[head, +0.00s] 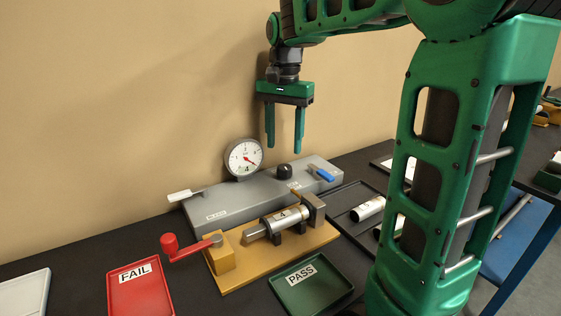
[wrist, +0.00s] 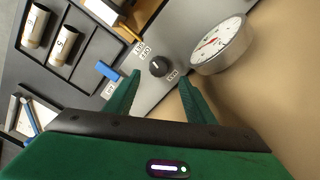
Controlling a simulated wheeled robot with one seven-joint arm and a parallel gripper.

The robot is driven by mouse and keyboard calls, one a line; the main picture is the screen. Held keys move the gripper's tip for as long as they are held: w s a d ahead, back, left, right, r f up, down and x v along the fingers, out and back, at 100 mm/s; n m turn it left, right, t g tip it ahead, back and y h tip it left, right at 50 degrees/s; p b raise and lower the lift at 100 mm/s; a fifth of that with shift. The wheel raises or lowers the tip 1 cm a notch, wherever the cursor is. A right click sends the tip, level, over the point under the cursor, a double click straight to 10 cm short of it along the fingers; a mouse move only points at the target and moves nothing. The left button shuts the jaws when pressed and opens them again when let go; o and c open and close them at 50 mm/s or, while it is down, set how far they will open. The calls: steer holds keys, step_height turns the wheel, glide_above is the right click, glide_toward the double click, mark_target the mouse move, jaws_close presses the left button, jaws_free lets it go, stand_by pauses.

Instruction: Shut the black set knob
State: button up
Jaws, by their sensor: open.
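The black set knob (head: 284,171) stands on the top of a long grey panel (head: 222,205), right of the round dial gauge (head: 244,158). In the wrist view the knob (wrist: 158,66) lies ahead of the fingertips, with a pale mark on its top and small labels beside it. My gripper (head: 284,150) is open, pointing down, above the knob and apart from it. In the wrist view its two green fingers (wrist: 160,80) frame the knob with nothing between them. The knob's mark is too small to read in the head view.
A blue lever (head: 324,175) sits right of the knob, a white-handled lever (head: 181,195) at the panel's left end. In front is a yellow fixture (head: 223,282) holding a cylinder marked 4 (head: 285,217), with a red crank (head: 190,247). Red FAIL (head: 140,293) and green PASS (head: 312,287) trays lie nearer.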

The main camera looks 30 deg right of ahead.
mark_target(284, 166)
steer(key=shift+f, duration=3.15)
steer(key=c, duration=1.1)
